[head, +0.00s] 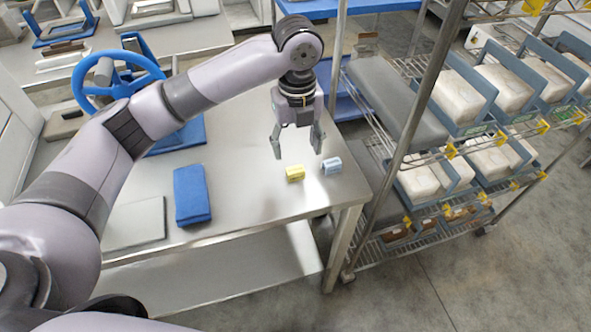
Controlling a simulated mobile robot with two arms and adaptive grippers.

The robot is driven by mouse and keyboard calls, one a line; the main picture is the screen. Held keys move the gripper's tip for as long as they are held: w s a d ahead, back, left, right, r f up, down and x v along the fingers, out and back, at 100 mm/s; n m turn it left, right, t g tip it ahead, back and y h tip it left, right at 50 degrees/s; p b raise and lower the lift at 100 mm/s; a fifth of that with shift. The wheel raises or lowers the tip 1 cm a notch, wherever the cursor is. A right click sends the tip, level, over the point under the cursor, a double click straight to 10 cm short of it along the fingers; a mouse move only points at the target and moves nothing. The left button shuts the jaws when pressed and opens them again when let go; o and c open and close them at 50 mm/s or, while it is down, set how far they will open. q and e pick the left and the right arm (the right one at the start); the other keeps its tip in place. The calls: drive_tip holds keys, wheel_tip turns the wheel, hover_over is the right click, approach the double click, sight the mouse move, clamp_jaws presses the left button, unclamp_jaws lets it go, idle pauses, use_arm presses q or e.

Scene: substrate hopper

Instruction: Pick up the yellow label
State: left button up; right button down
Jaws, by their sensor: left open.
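The yellow label (295,173) is a small block lying on the steel table (250,190) near its right end. My left gripper (297,155) is open and points down above the table, with the yellow label just below and between its fingers in the picture. The fingers look empty and apart from the label; the exact height gap is hard to tell. A small light blue label (331,165) lies just right of the yellow one, close to the right finger. My right gripper is not in view.
A folded blue cloth (191,194) and a grey flat plate (134,223) lie left on the table. A blue handwheel (118,79) stands behind my left arm. A wire rack (425,215) with bagged blocks in blue-grey trays stands right of the table.

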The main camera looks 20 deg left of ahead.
sight(297, 173)
use_arm(q)
wheel_tip(297, 173, down, 9)
drive_tip(key=shift+f+p, duration=0.2)
drive_tip(key=shift+p, duration=0.4)
drive_tip(key=c, duration=0.8)
